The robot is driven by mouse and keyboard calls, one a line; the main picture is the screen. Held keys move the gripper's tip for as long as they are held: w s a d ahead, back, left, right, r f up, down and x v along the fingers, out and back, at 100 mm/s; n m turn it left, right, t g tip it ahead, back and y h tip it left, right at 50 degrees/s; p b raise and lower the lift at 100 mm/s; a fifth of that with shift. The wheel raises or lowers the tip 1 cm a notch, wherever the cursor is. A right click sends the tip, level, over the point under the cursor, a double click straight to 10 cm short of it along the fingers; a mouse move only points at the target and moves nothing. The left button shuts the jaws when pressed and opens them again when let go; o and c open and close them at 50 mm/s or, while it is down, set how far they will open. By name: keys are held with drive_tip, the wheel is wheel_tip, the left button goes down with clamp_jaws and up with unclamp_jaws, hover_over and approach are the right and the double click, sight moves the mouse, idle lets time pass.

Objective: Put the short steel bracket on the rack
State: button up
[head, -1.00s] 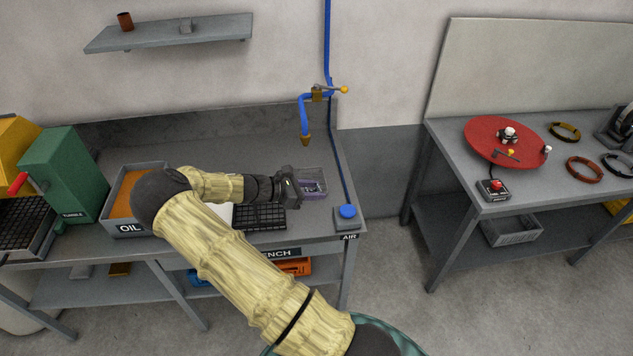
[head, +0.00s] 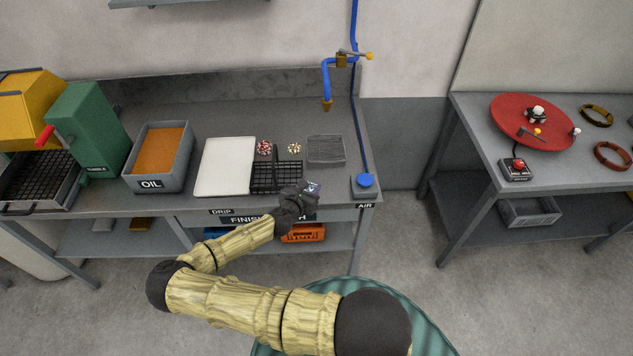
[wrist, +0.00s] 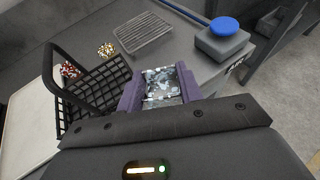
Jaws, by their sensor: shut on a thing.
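My gripper (head: 311,189) is near the front right edge of the finish bench. Its purple fingers (wrist: 160,92) are shut on a small shiny silver piece, which I take to be the short steel bracket (wrist: 162,84). The piece looks mottled, and its lower end is hidden by the gripper. A grey wire rack (head: 326,149) lies at the back right of the bench. It also shows in the wrist view (wrist: 143,33), beyond the fingers and apart from the held piece. No other piece shows on it.
A black mesh basket (head: 264,181) stands left of my gripper, beside a white tray (head: 225,166). Two small speckled piles (head: 264,148) (head: 294,148) lie behind it. A blue air button (head: 365,181) is at right; a blue pipe with a nozzle (head: 327,104) hangs behind.

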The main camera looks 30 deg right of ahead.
drive_tip(key=n+t+y, duration=0.1)
drive_tip(key=a+n+t+y, duration=0.1)
drive_tip(key=shift+w+a+n, duration=0.15)
drive_tip(key=shift+a+n, duration=0.1)
drive_tip(key=shift+n, duration=0.15)
drive_tip(key=s+a+r+n+t+y+b, duration=0.1)
drive_tip(key=a+r+n+t+y+b, duration=0.2)
drive_tip(key=a+n+y, duration=0.4)
wheel_tip(320, 180, down, 18)
drive_tip(key=y+b, duration=0.1)
drive_tip(key=b, duration=1.8)
drive_tip(key=shift+f+n+y, duration=0.15)
drive_tip(key=shift+n+y, duration=0.25)
drive_tip(key=shift+s, duration=0.1)
